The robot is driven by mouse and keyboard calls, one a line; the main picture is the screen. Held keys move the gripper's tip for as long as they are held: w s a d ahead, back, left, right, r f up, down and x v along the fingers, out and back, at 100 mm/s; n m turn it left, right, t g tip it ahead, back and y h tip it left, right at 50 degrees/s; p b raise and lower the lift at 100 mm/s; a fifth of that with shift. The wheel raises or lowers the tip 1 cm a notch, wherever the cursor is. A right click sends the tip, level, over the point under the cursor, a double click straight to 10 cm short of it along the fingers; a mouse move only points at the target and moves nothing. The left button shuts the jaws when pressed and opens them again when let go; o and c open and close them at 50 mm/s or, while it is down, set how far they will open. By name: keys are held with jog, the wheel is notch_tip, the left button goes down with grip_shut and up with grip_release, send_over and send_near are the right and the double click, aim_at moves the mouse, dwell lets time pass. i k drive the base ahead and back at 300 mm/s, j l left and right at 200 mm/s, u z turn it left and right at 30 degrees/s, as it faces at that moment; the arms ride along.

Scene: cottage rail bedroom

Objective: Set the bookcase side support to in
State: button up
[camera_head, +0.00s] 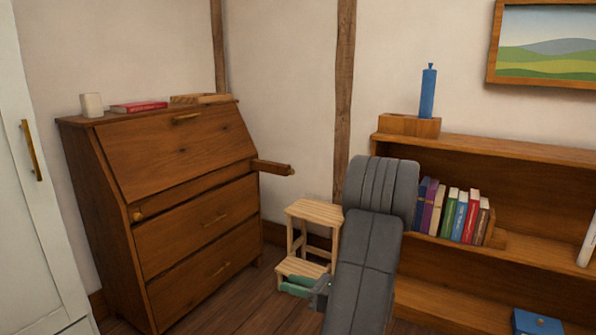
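The side support nearer the bookcase is a wooden bar (273,167) on the brown slant-front bureau (190,160). It sticks well out from the bureau's front at the right, below the closed sloping lid. The other support's small knob (138,214) is at the bureau's left, close to the front. My dark grey arm (365,265) stands in front, right of the bureau and apart from the bar. A small grey metal part (321,291) at the arm's left edge may belong to my gripper. The fingers are not clearly visible, and the arm hides what is behind it.
A wooden step stool (314,211) stands between bureau and bookcase, with a green item (297,285) low by it. The bookcase (535,152) at right holds several books (462,214) and a blue bottle (428,92) on top. A white wardrobe (28,220) is at far left.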

aim_at(278, 169)
jog(key=i, duration=1.85)
jog(key=i+j+z, duration=0.15)
jog(key=i+z, duration=0.15)
jog(key=i, duration=0.45)
